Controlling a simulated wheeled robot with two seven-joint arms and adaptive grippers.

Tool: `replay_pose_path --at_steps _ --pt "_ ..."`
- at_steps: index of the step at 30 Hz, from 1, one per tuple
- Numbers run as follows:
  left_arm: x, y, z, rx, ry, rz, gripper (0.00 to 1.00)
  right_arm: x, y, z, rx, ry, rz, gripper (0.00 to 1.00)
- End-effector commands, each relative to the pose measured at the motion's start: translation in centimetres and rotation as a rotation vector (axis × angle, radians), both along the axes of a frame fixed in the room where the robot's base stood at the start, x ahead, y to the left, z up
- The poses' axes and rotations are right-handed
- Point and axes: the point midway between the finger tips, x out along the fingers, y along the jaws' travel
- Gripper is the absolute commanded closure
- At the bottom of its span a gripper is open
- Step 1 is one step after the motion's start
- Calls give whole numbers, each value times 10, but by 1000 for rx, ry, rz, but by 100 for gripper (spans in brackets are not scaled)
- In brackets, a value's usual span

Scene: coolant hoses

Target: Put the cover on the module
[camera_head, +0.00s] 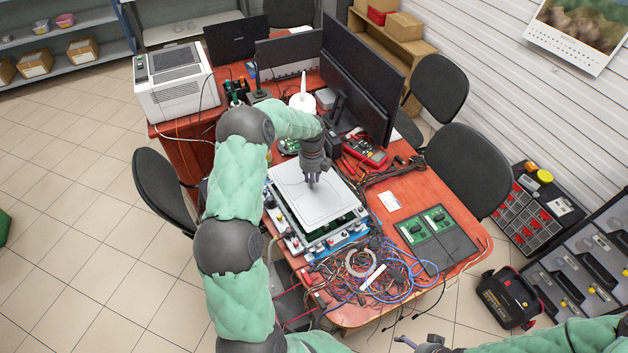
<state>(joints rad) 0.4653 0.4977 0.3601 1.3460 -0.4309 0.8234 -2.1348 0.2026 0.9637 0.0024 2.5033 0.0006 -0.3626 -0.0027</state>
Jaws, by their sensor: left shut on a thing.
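The cover (316,202), a flat light-grey panel, lies over the module (303,245) on the red table. The module's front edge, with several connectors and a strip of green board, shows below the cover. My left gripper (313,184) points down at the upper middle of the cover and is shut on it; the exact grip point is small and partly hidden. Whether the cover sits flush on the module cannot be told. My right gripper (405,341) is only partly in view at the bottom edge, away from the table, and its fingers are unclear.
Tangled cables (362,275) lie in front of the module. Green boards on a dark mat (445,250) lie to the right. A red multimeter (364,151) and monitors (360,80) stand behind. Chairs (162,190) flank the table (405,180).

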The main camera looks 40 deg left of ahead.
Motion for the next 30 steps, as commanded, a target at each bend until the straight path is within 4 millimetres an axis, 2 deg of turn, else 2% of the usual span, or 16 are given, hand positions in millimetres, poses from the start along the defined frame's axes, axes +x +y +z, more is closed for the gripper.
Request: replay_pose_path --at_steps 16,30 --pt "0 0 -37 0 0 3 100 0 0 -26 0 0 0 0" --pt "0 0 -42 1 -1 3 100 0 0 -27 0 0 0 0"
